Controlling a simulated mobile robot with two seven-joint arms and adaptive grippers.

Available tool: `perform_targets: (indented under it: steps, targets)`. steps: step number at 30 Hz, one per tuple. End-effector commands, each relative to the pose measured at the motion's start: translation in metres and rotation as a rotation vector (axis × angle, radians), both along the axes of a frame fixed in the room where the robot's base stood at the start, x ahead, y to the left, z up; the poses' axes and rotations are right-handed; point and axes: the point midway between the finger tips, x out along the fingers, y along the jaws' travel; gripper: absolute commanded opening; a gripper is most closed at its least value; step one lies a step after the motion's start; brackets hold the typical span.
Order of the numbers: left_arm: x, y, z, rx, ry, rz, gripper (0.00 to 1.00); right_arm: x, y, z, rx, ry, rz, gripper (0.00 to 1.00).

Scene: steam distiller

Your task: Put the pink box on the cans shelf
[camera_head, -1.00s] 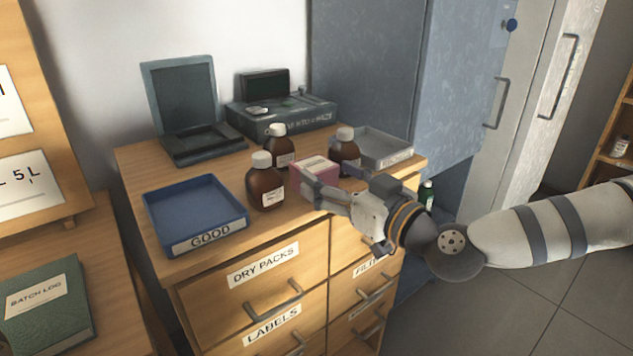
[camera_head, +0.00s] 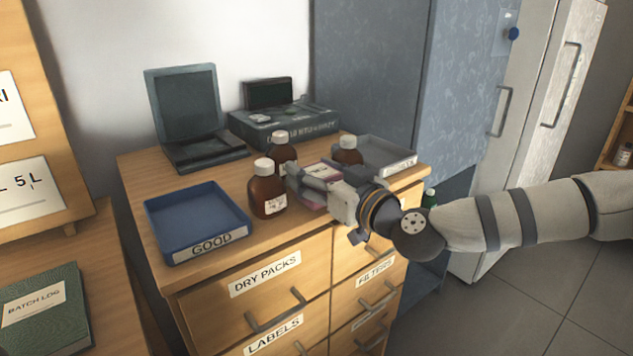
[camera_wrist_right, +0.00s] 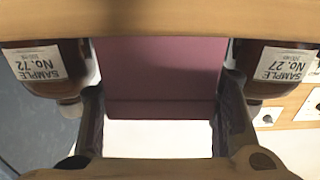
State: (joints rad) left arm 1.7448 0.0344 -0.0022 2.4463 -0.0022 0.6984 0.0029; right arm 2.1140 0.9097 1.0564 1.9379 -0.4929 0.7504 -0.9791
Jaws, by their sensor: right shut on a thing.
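The pink box (camera_head: 311,201) is on the wooden cabinet top among brown bottles, largely covered by my right gripper in the head view. My right gripper (camera_head: 320,178) is shut on the box, with a finger on either side. In the right wrist view the pink box (camera_wrist_right: 160,72) fills the space between the fingers of the right gripper (camera_wrist_right: 161,105). Whether the box touches the cabinet top is hidden. My left gripper is not in view. No shelf labelled for cans can be made out.
Brown bottles stand close around the box: one at the left (camera_head: 267,190), one behind (camera_head: 283,152), one at the right (camera_head: 348,152). A blue GOOD tray (camera_head: 197,215) and a grey tray (camera_head: 388,155) flank them. Wooden shelving (camera_head: 620,130) shows at the far right.

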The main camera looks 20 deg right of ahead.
Motion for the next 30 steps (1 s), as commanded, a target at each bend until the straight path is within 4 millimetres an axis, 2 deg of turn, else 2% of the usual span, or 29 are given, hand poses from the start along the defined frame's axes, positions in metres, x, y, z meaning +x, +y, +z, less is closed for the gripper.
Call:
perform_targets:
  steps: [5,9,15,16,18,22,25,30]
  targets:
    - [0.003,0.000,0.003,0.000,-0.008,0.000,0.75,0.000,0.000,0.010,-0.001,-0.004,0.000,0.15]
    - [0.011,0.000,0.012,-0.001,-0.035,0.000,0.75,-0.001,0.000,0.043,-0.001,-0.014,0.000,0.15]
    - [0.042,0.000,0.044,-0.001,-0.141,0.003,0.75,-0.053,0.006,0.111,0.000,-0.031,0.003,0.15]
    - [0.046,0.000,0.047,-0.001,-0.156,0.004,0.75,-0.062,0.007,0.117,-0.001,-0.029,0.004,0.15]
    - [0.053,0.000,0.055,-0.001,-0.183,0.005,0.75,-0.085,0.009,0.122,-0.001,-0.025,0.003,0.15]
    - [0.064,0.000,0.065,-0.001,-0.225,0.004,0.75,-0.116,0.013,0.131,-0.001,-0.018,0.002,0.15]
    - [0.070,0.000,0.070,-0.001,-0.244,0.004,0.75,-0.131,0.015,0.134,0.000,-0.014,0.002,0.15]
    - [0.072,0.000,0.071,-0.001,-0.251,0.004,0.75,-0.140,0.015,0.129,-0.002,-0.002,-0.004,0.15]
